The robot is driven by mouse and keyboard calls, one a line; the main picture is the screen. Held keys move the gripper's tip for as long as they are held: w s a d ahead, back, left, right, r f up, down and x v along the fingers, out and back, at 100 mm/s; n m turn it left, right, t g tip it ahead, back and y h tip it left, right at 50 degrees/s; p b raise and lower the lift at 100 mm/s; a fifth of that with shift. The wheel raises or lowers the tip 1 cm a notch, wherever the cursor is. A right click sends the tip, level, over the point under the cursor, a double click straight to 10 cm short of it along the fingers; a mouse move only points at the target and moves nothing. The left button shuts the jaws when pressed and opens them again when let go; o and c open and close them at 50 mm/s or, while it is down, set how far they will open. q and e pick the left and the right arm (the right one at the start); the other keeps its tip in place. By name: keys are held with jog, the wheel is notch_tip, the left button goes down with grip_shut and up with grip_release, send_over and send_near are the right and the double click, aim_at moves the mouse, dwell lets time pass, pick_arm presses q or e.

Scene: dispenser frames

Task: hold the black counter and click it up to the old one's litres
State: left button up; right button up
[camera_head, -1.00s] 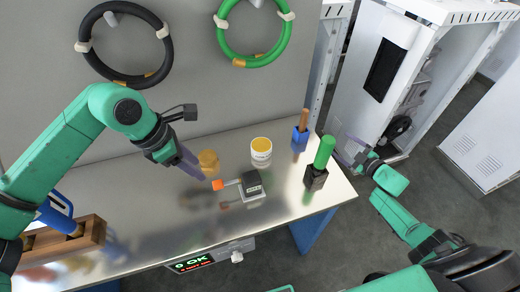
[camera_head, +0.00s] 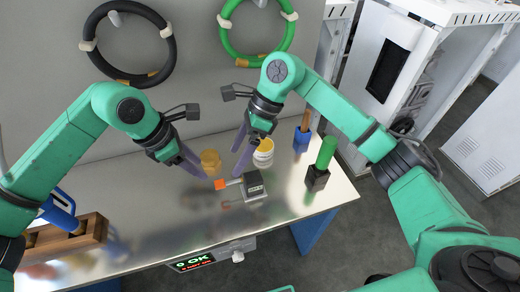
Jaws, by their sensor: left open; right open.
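The black counter (camera_head: 254,182) sits on a pale base on the metal bench, with a lever ending in an orange tip (camera_head: 221,184) pointing left. Its reading is too small to tell. My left gripper (camera_head: 196,172) is open and empty, its fingers just up and left of the orange tip. My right gripper (camera_head: 239,164) is open and empty, its fingers pointing down just above the counter's lever, partly in front of a white cup with a yellow top (camera_head: 264,150). I cannot tell which thing is the old counter.
A brass-coloured piece (camera_head: 210,160) stands between the grippers. A green-handled tool (camera_head: 325,152) and a blue holder (camera_head: 302,138) stand at right. A wooden rack (camera_head: 90,235) is at left. A display (camera_head: 192,261) on the bench front reads OK. The bench front is mostly clear.

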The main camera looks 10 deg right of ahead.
aim_at(260, 182)
jog(key=d+f+n+t+h, duration=0.1)
jog(key=d+n+t+h, duration=0.1)
jog(key=d+h, duration=0.35)
jog(key=f, duration=1.4)
jog(key=shift+w+f, duration=0.2)
jog(key=shift+f, duration=0.1)
grip_shut()
pick_arm(q)
grip_shut()
dwell(1.4)
